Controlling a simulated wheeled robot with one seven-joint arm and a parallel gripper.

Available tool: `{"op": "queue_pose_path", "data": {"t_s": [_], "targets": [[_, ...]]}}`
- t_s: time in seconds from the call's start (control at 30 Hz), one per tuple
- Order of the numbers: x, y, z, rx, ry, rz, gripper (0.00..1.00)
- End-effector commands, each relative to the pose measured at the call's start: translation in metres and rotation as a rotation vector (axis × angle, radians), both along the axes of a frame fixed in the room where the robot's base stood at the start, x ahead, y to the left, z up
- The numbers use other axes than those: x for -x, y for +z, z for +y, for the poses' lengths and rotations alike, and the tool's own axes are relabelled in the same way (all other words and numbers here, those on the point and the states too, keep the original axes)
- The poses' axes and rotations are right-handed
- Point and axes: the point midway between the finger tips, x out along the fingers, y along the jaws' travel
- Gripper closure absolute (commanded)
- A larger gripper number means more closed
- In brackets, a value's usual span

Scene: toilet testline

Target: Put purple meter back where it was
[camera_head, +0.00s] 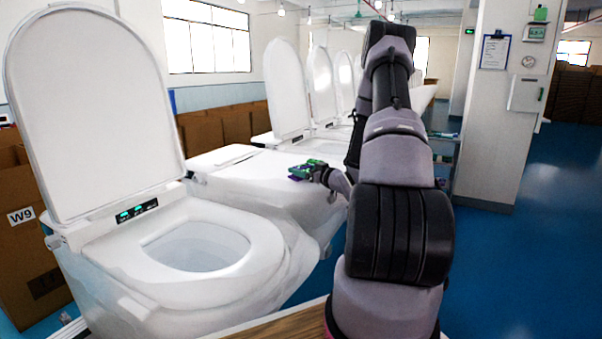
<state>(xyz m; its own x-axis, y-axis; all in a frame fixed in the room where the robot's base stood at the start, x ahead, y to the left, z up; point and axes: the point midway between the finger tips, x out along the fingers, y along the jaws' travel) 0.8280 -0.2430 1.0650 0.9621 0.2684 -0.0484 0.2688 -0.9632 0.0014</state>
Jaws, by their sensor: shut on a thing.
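The meter is a small green and purple thing (303,172) at the middle of the view. My gripper (317,173) is at the end of my arm and looks shut on it. They are over the closed white lid of the second toilet (250,182). The gap between meter and lid is too small to judge. The fingers are small and dark here and partly hidden by the meter.
A toilet (195,262) with raised lid stands at near left, with green displays (137,211) behind its seat. More raised lids (287,90) line up behind. Cardboard boxes (28,240) stand at left. A white pillar (500,130) stands right; blue floor (530,250) there is clear.

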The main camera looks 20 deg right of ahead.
Motion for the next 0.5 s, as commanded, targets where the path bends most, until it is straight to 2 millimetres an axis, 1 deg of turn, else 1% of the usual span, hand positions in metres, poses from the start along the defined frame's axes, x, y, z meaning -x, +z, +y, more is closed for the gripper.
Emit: {"op": "queue_pose_path", "data": {"t_s": [0.03,0.13,0.5], "targets": [[-0.0045,-0.0066,0.0017,0.000,0.001,0.002,0.93],[-0.0097,-0.0116,0.0021,0.000,-0.001,0.001,0.93],[-0.0099,-0.0149,0.0018,-0.001,-0.002,0.001,0.93]]}}
